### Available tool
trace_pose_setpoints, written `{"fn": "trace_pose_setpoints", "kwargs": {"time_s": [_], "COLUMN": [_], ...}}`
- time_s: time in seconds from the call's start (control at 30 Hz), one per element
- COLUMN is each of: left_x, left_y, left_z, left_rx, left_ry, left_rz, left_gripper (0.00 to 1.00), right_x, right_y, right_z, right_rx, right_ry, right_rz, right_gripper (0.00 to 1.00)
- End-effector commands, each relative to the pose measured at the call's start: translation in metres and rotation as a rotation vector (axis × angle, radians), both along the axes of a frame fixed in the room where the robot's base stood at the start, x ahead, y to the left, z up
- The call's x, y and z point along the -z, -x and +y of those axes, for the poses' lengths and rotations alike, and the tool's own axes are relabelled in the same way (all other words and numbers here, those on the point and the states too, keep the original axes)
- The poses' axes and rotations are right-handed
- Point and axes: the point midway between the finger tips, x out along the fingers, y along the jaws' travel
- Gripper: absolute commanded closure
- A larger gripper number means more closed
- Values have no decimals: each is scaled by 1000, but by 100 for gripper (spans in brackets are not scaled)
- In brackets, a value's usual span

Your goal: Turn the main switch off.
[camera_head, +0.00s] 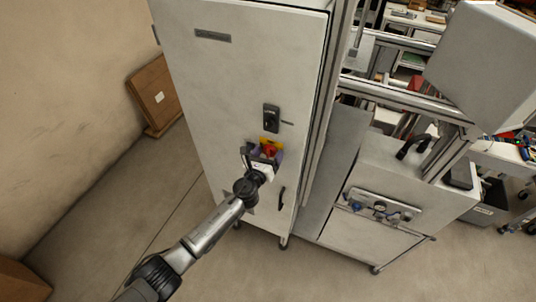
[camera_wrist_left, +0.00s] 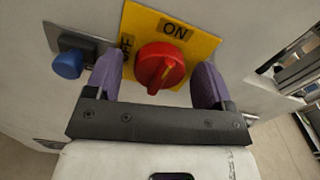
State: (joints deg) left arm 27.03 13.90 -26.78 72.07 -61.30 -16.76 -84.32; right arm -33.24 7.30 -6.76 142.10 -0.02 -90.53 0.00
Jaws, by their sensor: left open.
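The main switch is a red rotary knob (camera_wrist_left: 160,67) on a yellow plate (camera_wrist_left: 207,45) with an ON label at the top and an OFF label at the left. Its pale pointer line runs roughly towards ON. In the head view the red knob (camera_head: 269,150) sits on the front of the tall white cabinet (camera_head: 235,85). My left gripper (camera_wrist_left: 158,64) is open, its purple fingers on either side of the knob, with visible gaps. In the head view my left gripper (camera_head: 265,155) partly covers the switch. My right gripper is not in view.
A blue button (camera_wrist_left: 68,64) on a grey plate lies just left of the left finger. A dark lock handle (camera_head: 271,118) is above the switch and a black door handle (camera_head: 281,198) below. A lower white machine (camera_head: 385,190) stands to the right. The floor at left is mostly clear.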

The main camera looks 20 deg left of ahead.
Motion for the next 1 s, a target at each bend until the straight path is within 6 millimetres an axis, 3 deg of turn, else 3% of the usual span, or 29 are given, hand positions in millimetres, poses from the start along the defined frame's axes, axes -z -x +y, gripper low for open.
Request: {"fn": "trace_pose_setpoints", "kwargs": {"time_s": [0.2, 0.7, 1.0], "left_x": [0, 0, 1], "left_y": [0, 0, 0], "left_z": [0, 0, 0], "left_rx": [0, 0, 0], "left_ry": [0, 0, 43], "left_rz": [0, 0, 2], "left_gripper": [24, 72, 74], "right_x": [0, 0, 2], "right_y": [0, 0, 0], "right_z": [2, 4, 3], "right_rx": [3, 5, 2], "right_ry": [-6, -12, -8], "right_rz": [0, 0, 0], "right_gripper": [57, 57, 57]}}
